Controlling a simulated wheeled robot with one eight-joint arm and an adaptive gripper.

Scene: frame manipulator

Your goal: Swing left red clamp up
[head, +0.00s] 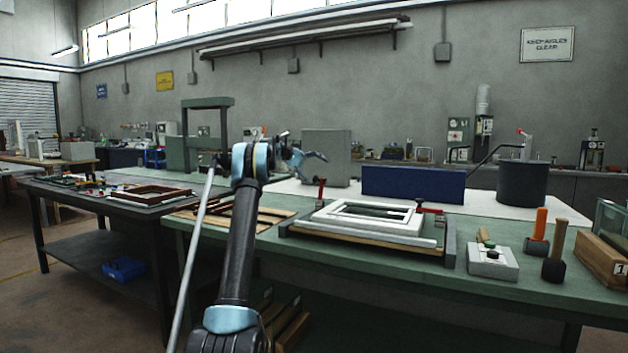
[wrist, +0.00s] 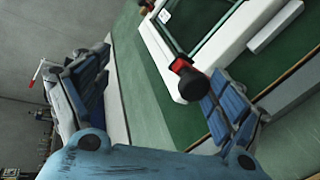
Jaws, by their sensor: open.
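A white rectangular frame (head: 372,218) lies in a fixture on the green bench. The left red clamp (head: 321,190) stands at its left back corner, its red handle roughly upright. The right red clamp (head: 428,209) lies nearly flat at the frame's right side. My gripper (head: 303,152) is open and empty, above and left of the left clamp in the head view. In the wrist view, my gripper's (wrist: 158,68) fingers are wide apart. A red and black clamp part (wrist: 187,78) shows beside the right finger; I cannot tell which clamp it is or whether they touch.
A blue block (head: 412,185) and a dark cylinder (head: 521,184) stand behind the frame. A grey box (head: 326,158) stands behind my gripper. Brown wooden frames (head: 150,194) lie at left.

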